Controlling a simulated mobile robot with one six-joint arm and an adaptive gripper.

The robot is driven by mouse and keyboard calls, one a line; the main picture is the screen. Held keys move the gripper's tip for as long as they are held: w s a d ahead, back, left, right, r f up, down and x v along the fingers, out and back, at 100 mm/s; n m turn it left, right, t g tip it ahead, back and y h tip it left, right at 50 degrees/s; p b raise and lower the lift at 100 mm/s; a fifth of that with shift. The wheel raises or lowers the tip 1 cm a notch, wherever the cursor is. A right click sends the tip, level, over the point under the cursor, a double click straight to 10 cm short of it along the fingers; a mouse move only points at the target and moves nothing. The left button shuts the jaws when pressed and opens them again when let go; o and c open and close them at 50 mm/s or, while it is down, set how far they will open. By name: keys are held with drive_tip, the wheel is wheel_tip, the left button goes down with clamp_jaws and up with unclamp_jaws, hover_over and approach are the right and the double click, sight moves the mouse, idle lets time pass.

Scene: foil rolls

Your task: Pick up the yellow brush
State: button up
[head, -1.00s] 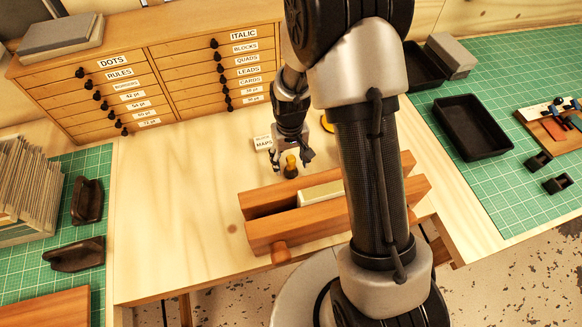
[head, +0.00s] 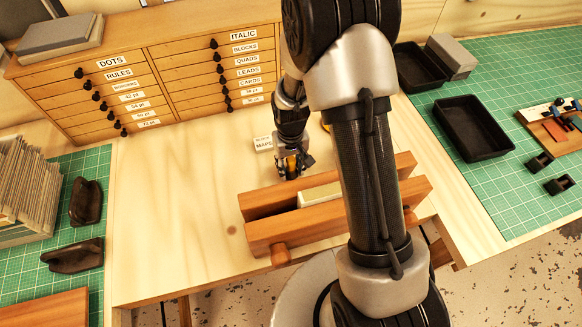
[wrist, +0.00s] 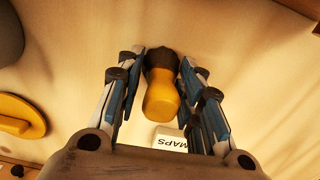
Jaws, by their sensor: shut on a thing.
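The yellow brush (wrist: 161,95) has a yellow handle and a dark lower end. In the wrist view it stands between the two fingers of my gripper (wrist: 162,75). In the head view my gripper (head: 292,170) is low over the bench behind the wooden vise, with a bit of the brush's yellow (head: 291,163) showing between the fingers. My gripper is shut on the brush. The brush appears still down at the bench top; any gap beneath it is hidden.
A white MAPS label block (head: 263,143) stands just left of my gripper; it also shows in the wrist view (wrist: 170,137). The wooden vise (head: 270,236) lies in front. A round yellow thing (wrist: 22,116) is nearby. The drawer cabinet (head: 150,75) is behind.

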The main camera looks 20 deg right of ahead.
drive_tip(key=shift+c, duration=1.4)
wheel_tip(320, 180, up, 20)
drive_tip(key=p, duration=0.3)
